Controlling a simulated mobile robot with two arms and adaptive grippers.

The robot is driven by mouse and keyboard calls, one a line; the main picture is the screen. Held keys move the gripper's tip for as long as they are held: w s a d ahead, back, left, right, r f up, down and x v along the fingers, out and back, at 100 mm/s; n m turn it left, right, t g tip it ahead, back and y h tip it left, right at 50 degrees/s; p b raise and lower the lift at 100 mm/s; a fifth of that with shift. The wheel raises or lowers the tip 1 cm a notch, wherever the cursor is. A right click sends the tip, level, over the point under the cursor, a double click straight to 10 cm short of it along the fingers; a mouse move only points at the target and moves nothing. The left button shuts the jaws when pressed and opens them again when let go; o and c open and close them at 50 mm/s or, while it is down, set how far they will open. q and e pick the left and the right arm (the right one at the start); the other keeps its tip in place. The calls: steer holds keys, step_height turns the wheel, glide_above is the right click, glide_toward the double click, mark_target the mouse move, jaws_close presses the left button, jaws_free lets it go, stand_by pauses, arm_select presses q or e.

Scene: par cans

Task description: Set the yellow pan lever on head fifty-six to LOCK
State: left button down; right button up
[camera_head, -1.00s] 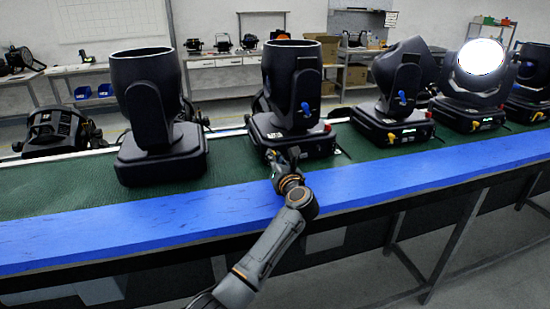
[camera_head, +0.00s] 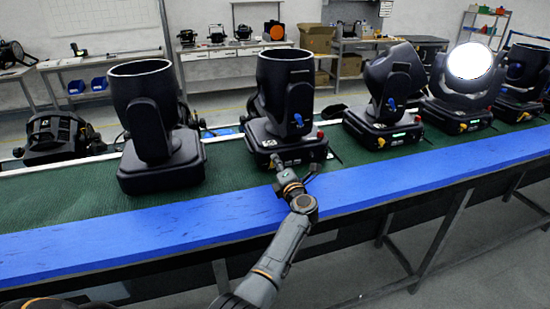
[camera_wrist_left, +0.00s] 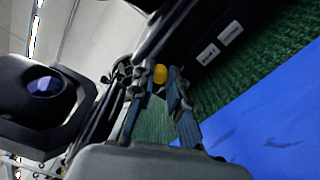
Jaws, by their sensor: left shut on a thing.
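In the left wrist view a small yellow lever (camera_wrist_left: 160,74) sits at the tips of my left gripper (camera_wrist_left: 165,82), beside the dark base with white labels. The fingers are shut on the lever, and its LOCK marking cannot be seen. My right gripper is not in view.
Another black head (camera_head: 150,115) stands to the left. Several more stand to the right, one with a lit lens (camera_head: 470,61). A blue strip (camera_head: 130,238) runs along the bench's front edge. The green top (camera_head: 60,198) is bare at the front left.

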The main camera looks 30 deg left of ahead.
arm_select(q)
steer(key=shift+w+d+f+m+p, duration=0.15)
steer(key=shift+m+p, duration=0.2)
steer(key=shift+m, duration=0.35)
steer(key=shift+w+d+f+m+p, duration=0.15)
steer(key=shift+m+p, duration=0.15)
steer(key=shift+m, duration=0.4)
steer(key=c, duration=1.3)
jaws_free()
steer(key=shift+r, duration=0.1)
